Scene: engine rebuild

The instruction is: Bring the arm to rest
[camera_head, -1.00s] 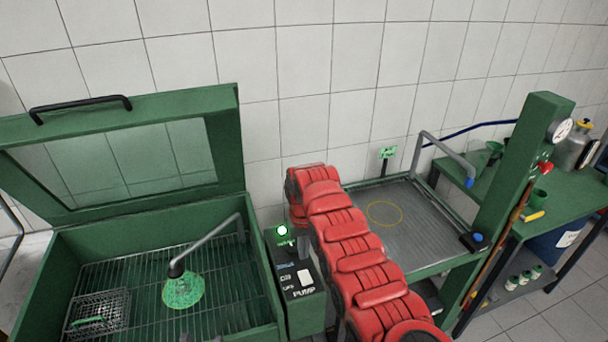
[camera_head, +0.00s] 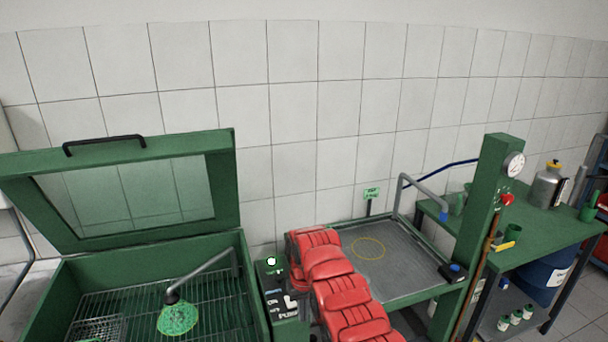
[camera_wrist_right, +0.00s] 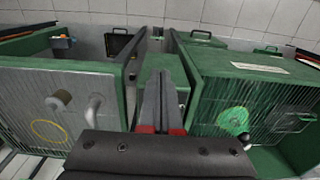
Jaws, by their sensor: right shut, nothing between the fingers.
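My red right arm rises from the bottom of the head view, between the green parts washer (camera_head: 245,290) and the grey drain tray (camera_head: 400,262). Its gripper is hidden behind the arm there. In the right wrist view my right gripper (camera_wrist_right: 162,80) shows two dark fingers with red bases, pressed together with nothing between them. The fingers point toward the gap between the washer and the tray unit. My left gripper is in neither view.
The washer's windowed lid (camera_head: 130,190) stands open. A spout (camera_head: 205,272) hangs over a green round part (camera_head: 178,318). The pump box (camera_head: 285,305) has a lit green lamp. A green press column (camera_head: 480,230) and a bench (camera_head: 550,235) with cans stand right.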

